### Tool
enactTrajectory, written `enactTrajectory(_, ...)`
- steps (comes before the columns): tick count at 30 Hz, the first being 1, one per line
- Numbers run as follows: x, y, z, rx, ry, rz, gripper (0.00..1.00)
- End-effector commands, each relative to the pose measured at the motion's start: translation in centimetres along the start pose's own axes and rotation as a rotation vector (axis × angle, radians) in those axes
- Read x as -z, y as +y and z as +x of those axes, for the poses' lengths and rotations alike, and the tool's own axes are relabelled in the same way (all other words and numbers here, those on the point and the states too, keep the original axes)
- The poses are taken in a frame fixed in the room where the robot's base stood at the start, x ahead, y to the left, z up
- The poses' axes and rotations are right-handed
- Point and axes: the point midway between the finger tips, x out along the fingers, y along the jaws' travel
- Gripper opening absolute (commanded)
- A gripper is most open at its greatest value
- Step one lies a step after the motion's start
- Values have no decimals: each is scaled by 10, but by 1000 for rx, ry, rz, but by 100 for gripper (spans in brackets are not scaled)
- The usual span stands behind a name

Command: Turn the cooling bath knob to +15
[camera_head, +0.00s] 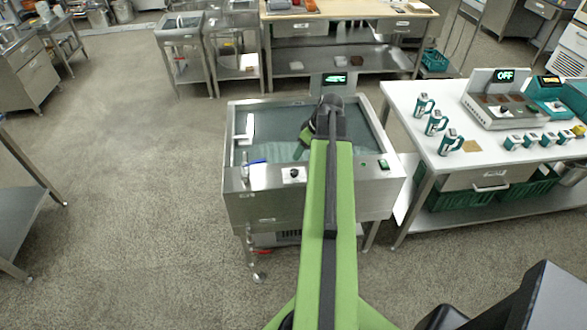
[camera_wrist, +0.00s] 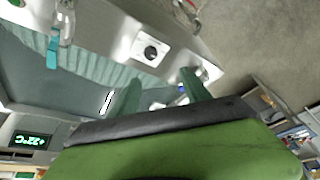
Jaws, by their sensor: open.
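The cooling bath (camera_head: 230,212) is a steel tank of water in the middle of the head view. Its knob (camera_head: 293,175) is a dark dial on a white plate on the front rim, left of my arm. The knob also shows in the wrist view (camera_wrist: 150,52), beyond the fingertips and apart from them. The bath's display (camera_head: 334,80) glows green at the back; it appears inverted in the wrist view (camera_wrist: 28,141), and I cannot read its digits surely. My gripper (camera_wrist: 160,74) is open and empty, its two green fingers spread. My arm mostly hides it in the head view.
A small green switch (camera_head: 383,164) sits on the rim right of my arm. A blue-and-white item (camera_head: 245,166) stands on the rim's left end. A white table (camera_head: 437,178) with teal-handled tools stands close on the right. The floor left of the bath is clear.

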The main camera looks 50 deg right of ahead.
Motion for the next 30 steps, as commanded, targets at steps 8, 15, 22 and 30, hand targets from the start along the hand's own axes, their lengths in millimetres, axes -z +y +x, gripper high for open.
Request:
enactTrajectory(8,-15,22,-9,-19,21,-10,56)
enactTrajectory(15,-16,21,17,-18,20,-12,56)
enactTrajectory(22,-16,22,67,-17,20,-12,56)
enactTrajectory(30,-15,22,126,-16,19,-12,56)
